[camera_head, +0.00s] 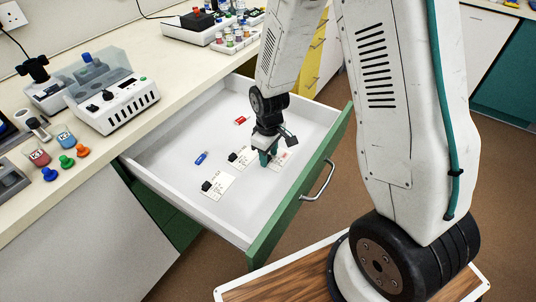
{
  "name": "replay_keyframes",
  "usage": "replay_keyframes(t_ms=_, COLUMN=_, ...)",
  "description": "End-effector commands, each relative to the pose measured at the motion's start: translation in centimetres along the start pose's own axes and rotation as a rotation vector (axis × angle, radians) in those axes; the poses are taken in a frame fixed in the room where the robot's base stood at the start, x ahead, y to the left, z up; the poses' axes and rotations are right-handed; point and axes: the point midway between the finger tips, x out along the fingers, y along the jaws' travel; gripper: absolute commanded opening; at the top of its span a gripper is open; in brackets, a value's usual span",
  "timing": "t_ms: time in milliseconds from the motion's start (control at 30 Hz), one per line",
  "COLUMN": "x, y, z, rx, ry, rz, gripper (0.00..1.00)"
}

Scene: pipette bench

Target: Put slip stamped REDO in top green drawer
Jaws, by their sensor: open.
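The green-fronted drawer (258,241) is pulled out, and its white inside shows. A white slip with red print (285,155) lies in it, partly hidden by my gripper (268,160). The red print is too small to read. My gripper points down inside the drawer, open, with its fingers at the left edge of this slip. I cannot tell if they touch it. Two more white slips lie to the left, one in the middle (243,159) and one nearer the front (217,186), each with a black clip-like piece at its left end.
A red piece (240,120) and a blue piece (201,157) also lie in the drawer. The counter (179,93) above holds a white machine (117,103), coloured caps and a vial rack (235,40). A yellow-fronted drawer unit (314,58) stands behind.

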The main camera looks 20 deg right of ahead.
Motion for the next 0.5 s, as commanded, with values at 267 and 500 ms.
replay_keyframes(t_ms=267, x=-5.0, y=0.1, z=-0.1, rx=0.0, ry=0.006, rz=0.003, gripper=0.42)
replay_keyframes(t_ms=500, x=-9.8, y=0.0, z=-0.1, rx=-0.001, ry=0.005, rz=0.003, gripper=0.42)
